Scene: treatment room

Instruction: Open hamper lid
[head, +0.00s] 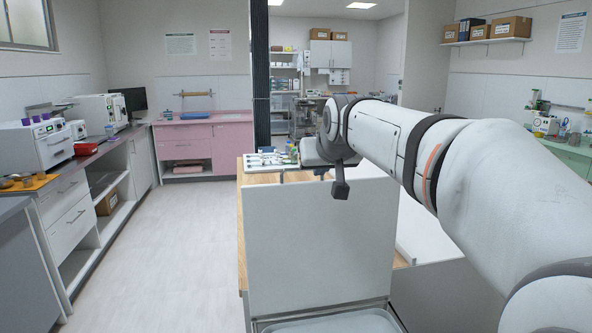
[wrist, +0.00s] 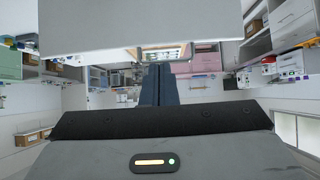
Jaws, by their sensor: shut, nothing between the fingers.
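The hamper lid (head: 318,245) is a broad pale panel standing about upright in the middle of the head view. Below it, at the bottom edge, shows part of the hamper's grey rim (head: 325,315); the rest is cut off. My arm reaches in from the right, and its wrist end is at the panel's top edge. In the wrist view, which is upside down, my gripper (wrist: 158,72) has its dark fingers shut together and empty. A pale panel (wrist: 140,25), apparently the lid, fills the top there, close to the fingertips. Whether they touch it I cannot tell.
A wood-topped table (head: 243,215) with a tray of small items (head: 268,161) stands behind the lid. A counter with lab devices (head: 40,145) runs along the left, and a pink cabinet (head: 205,142) stands at the back. The floor (head: 170,250) at left centre is clear.

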